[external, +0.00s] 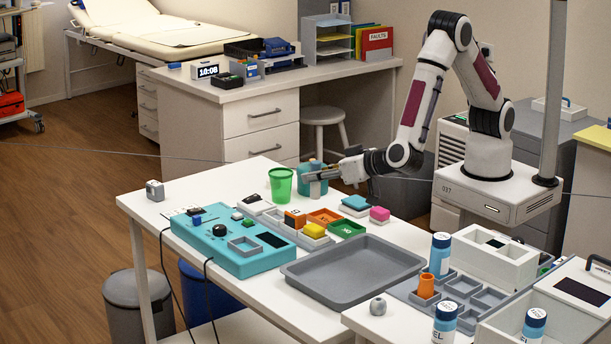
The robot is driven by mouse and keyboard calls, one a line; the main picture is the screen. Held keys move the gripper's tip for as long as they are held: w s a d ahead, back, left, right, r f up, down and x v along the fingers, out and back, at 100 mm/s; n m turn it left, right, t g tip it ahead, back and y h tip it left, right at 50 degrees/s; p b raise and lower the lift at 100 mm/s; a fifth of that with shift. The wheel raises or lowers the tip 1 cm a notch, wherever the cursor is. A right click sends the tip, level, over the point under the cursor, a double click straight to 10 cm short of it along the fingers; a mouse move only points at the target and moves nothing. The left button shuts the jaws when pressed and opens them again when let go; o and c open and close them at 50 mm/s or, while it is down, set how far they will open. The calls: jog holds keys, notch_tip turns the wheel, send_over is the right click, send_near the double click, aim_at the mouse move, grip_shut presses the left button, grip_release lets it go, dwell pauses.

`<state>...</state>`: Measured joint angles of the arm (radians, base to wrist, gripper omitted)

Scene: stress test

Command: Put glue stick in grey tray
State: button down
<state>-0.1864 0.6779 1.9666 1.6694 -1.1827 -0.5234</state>
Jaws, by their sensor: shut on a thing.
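The grey tray (355,293) is empty, wide and shallow, and lies at the front right of the white table. My gripper (318,173) reaches in from the right, roughly level, at the table's back edge. No other thing in view is clearly a glue stick.
A green cup (281,185) stands just left of my gripper. A teal control box (230,240), small coloured bins (346,229) and blocks lie between it and the tray. Blue-and-white bottles (440,254) and a grey compartment rack (463,285) stand right of the tray.

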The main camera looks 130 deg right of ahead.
jog(key=w+a+n+t+y, duration=0.3)
jog(key=w+a, duration=0.3)
jog(key=a, duration=0.6)
jog(key=w+a+n+t+y, duration=0.3)
jog(key=w+a, duration=0.4)
jog(key=a, duration=0.5)
jog(key=r+n+t, duration=0.1)
jog(key=n, duration=0.1)
jog(key=shift+w+a+n, duration=0.15)
jog(key=shift+a+n, duration=0.15)
jog(key=shift+f, duration=0.1)
send_over(340, 283)
notch_tip(340, 283, down, 6)
jog(key=shift+f, duration=0.15)
jog(key=shift+f+t, duration=0.3)
jog(key=shift+f, duration=1.5)
jog(key=shift+f, duration=0.35)
